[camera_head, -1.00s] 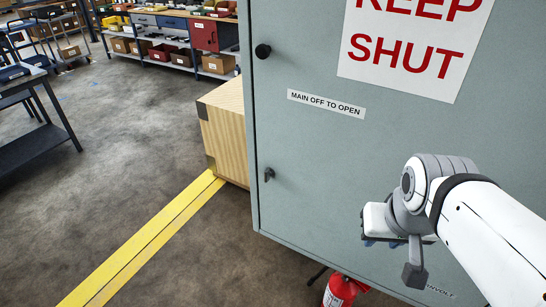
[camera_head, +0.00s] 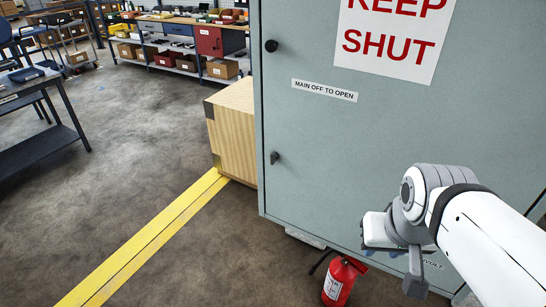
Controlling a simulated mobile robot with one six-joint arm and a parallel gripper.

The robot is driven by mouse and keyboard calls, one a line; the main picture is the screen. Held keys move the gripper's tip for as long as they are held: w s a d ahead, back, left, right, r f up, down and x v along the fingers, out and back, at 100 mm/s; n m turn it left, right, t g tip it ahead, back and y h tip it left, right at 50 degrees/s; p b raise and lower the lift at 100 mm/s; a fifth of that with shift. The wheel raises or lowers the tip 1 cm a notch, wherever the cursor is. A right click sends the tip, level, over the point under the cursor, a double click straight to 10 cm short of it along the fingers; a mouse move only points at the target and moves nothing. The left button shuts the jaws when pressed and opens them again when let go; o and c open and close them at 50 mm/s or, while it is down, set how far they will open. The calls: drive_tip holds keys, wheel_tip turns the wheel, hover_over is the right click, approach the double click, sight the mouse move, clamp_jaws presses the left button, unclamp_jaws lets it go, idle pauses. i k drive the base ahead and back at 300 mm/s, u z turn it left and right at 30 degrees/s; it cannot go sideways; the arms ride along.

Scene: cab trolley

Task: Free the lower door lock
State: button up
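The lower door lock (camera_head: 274,157) is a small dark handle near the left edge of the grey-green cabinet door (camera_head: 330,150). A round black upper lock (camera_head: 271,46) sits above it on the same edge. The door looks shut. My gripper (camera_head: 372,232) is at the lower right of the view, in front of the door's lower part, to the right of and below the lower lock and apart from it. My wrist hides most of the gripper, so its fingers cannot be made out.
A wooden crate (camera_head: 232,135) stands against the cabinet's left side. A red fire extinguisher (camera_head: 341,281) stands on the floor below the door. Yellow floor tape (camera_head: 150,245) runs to the crate. A dark trolley (camera_head: 40,150) is at the left, with open floor between.

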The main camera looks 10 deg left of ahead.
sight(274, 156)
drive_tip(key=z, duration=0.05)
drive_tip(key=i, duration=0.95)
drive_tip(key=u, duration=0.55)
